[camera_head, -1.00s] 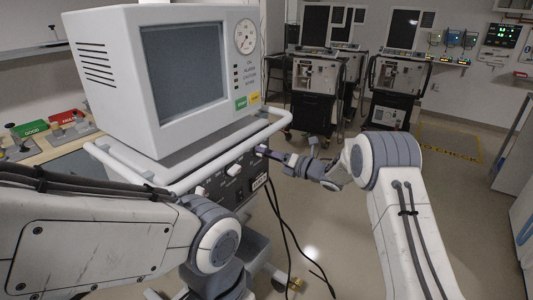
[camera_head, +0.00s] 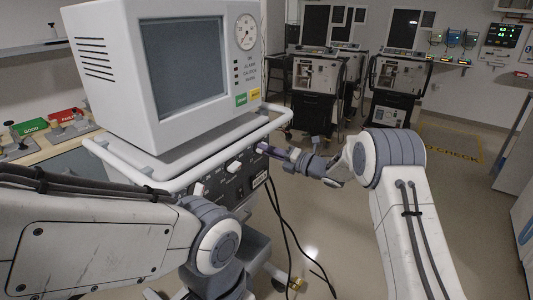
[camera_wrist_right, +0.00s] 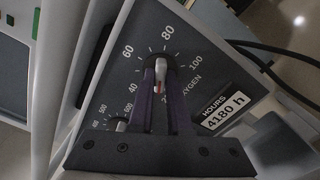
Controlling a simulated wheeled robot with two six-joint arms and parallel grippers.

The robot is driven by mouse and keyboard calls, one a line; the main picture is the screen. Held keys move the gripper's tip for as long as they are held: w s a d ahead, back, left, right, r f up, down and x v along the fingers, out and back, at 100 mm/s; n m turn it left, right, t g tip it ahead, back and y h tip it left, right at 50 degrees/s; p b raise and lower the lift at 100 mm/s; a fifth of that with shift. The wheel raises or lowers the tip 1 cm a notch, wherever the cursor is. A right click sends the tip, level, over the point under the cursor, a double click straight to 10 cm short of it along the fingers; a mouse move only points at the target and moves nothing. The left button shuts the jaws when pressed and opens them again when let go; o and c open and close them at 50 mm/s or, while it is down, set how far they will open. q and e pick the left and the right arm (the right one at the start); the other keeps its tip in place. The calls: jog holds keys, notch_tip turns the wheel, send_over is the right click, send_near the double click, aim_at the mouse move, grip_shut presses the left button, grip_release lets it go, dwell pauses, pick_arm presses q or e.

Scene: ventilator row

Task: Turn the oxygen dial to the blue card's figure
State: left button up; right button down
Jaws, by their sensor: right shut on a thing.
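The oxygen dial (camera_wrist_right: 160,72) is a knob on the ventilator's dark front panel, ringed by a printed scale with 40, 60, 80 and 100 legible. The head view shows my right gripper (camera_head: 266,149) at the right end of the panel, where the knob itself is too small to make out. My left arm crosses the lower left, but its gripper is hidden. I see no blue card.
The ventilator's monitor (camera_head: 180,70) stands above the panel behind a white rail (camera_head: 215,155). An hours label (camera_wrist_right: 224,111) reads 4180 h beside the dial. Black cables (camera_head: 283,225) hang below the panel. Other ventilators (camera_head: 315,75) stand at the back; the floor between is clear.

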jog(key=m+p, duration=0.6)
jog(key=m, duration=1.7)
jog(key=shift+d+p, duration=0.1)
jog(key=shift+p, duration=0.25)
jog(key=shift+m, duration=0.3)
jog(key=c, duration=0.9)
grip_release()
jog(key=shift+o, duration=0.2)
jog(key=shift+r, duration=0.1)
jog(key=b+v, duration=0.1)
jog(key=v, duration=0.9)
jog(key=shift+d, duration=0.2)
